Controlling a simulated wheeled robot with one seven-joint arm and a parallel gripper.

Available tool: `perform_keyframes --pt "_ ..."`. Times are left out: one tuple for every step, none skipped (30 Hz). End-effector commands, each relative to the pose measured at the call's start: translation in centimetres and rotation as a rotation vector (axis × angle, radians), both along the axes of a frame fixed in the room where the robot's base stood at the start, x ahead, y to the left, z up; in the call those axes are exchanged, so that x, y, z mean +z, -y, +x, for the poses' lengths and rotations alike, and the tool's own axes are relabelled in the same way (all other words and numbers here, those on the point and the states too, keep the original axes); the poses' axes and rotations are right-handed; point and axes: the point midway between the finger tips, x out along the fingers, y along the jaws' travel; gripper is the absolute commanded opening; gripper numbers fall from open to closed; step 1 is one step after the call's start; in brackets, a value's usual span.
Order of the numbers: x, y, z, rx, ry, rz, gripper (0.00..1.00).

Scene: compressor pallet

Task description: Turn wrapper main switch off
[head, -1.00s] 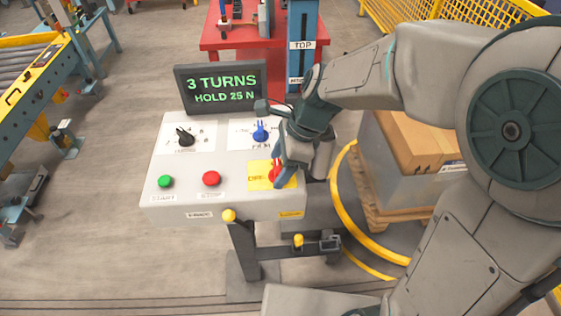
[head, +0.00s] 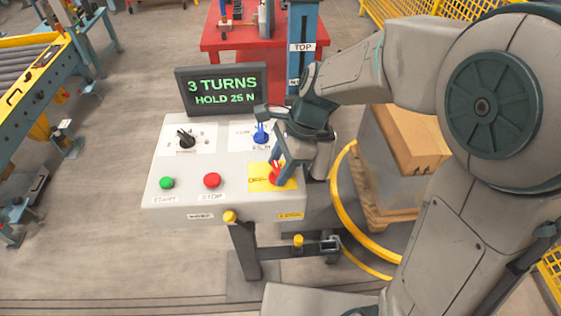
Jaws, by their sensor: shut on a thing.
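The main switch (head: 274,175) is a red rotary handle on a yellow plate (head: 258,184) at the right front of the grey control console (head: 225,203). My gripper (head: 281,171) reaches down from the right and is shut on the red handle. The fingers and wrist hide part of the handle and the right part of the plate. The handle's exact angle and the plate's lettering cannot be read clearly.
Nearby on the console are a blue knob (head: 261,134), a black knob (head: 186,140), a red button (head: 212,180) and a green button (head: 167,183). A display (head: 222,88) reads "3 TURNS HOLD 25 N". A wrapped pallet load (head: 393,165) stands right, within a yellow ring (head: 343,205).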

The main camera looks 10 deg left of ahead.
Motion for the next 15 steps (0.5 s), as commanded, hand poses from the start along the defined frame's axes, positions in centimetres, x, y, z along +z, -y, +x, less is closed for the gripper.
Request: perform_keyframes --pt "0.24 -0.05 0.09 0.041 -0.002 0.0 0.22" --pt "0.25 -0.06 0.09 0.068 -0.002 0.0 0.22" --pt "0.24 -0.08 0.12 0.104 -0.001 0.0 0.22" --pt "0.24 -0.09 0.14 0.134 -0.001 0.001 0.22" --pt "0.26 -0.11 0.15 0.163 -0.001 0.001 0.22" --pt "0.27 -0.14 0.16 0.2 -0.001 0.001 0.22" --pt "0.25 -0.17 0.16 0.23 -0.001 0.001 0.22" --pt "0.24 -0.18 0.16 0.259 -0.002 0.002 0.22" --pt "0.27 -0.2 0.17 0.297 -0.001 0.001 0.22" --pt "0.27 -0.22 0.19 0.325 -0.001 0.001 0.22" --pt "0.26 -0.25 0.21 0.354 0.0 0.001 0.22" --pt "0.25 -0.25 0.21 0.392 -0.001 0.001 0.22" --pt "0.25 -0.26 0.21 0.42 -0.001 0.001 0.22" --pt "0.27 -0.29 0.21 0.449 -0.001 0.001 0.22" --pt "0.25 -0.34 0.25 0.488 0.0 0.002 0.22"
